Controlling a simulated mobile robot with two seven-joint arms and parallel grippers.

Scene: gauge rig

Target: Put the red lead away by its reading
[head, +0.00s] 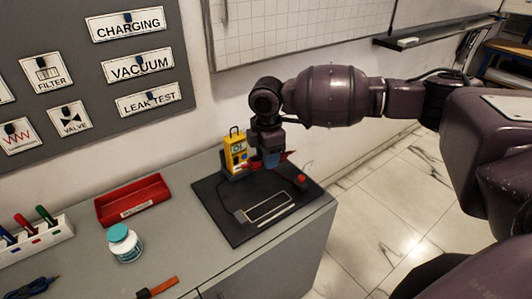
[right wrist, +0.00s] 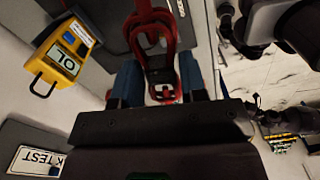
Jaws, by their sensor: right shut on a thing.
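My right gripper (head: 268,162) is low over the black mat on the bench, beside the yellow meter (head: 235,153). It is shut on a red thing, which looks like the red lead (head: 285,158). In the right wrist view the red lead (right wrist: 184,72) shows as a looped red shape between the blue fingers of the gripper (right wrist: 158,88). The meter (right wrist: 60,62) also shows there, and its display appears to read OL. The gripper hides part of the lead. My left gripper is not in view.
The black mat (head: 215,205) holds a framed plate (head: 268,206) and a small red piece (head: 301,180) with a thin wire. A red tray (head: 132,211), a teal-lidded jar (head: 124,247) and a pen holder (head: 40,238) stand left. Labelled tags hang on the wall board (head: 75,25).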

